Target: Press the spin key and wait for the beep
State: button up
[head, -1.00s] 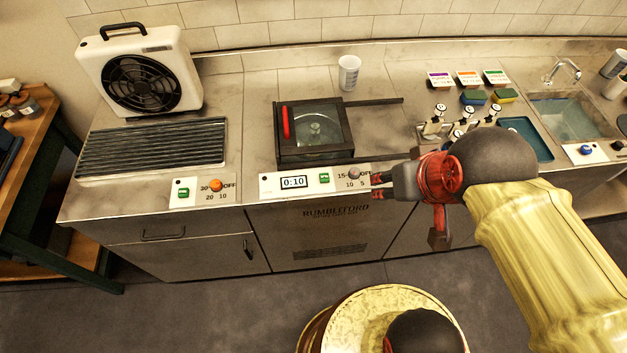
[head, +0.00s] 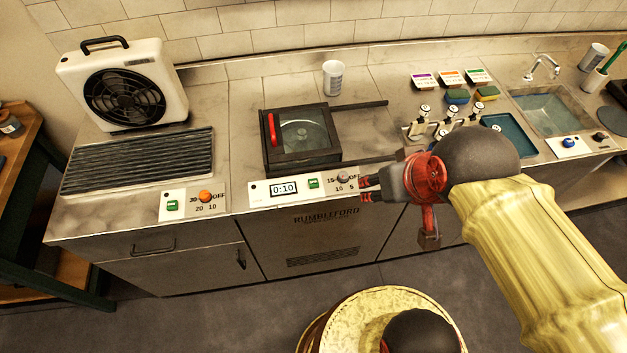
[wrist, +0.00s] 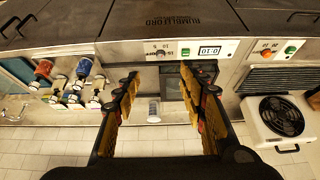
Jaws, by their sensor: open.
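The spin key is most likely the green key (head: 313,183) on the white front panel (head: 262,201) of the spinner, between the 0:10 display (head: 284,189) and the grey dial knob (head: 343,179). The spinner (head: 300,138) has a dark-framed clear lid, lying shut, with a red handle (head: 271,129). My gripper (head: 368,189) is open and empty, just right of the knob in the head view. In the wrist view, turned upside down, the green key (wrist: 185,52) shows near one finger of my gripper (wrist: 158,76), and the display (wrist: 208,50) beside it. Contact is not visible.
Left of the spinner is another panel with a green key (head: 172,205) and orange knob (head: 206,196), below a grille (head: 138,160) and fan (head: 125,85). A white cup (head: 333,78) stands behind. Bottles (head: 425,125) and a sink (head: 555,108) are right.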

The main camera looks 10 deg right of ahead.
jog(key=shift+c, duration=1.2)
jog(key=c, duration=0.7)
grip_shut()
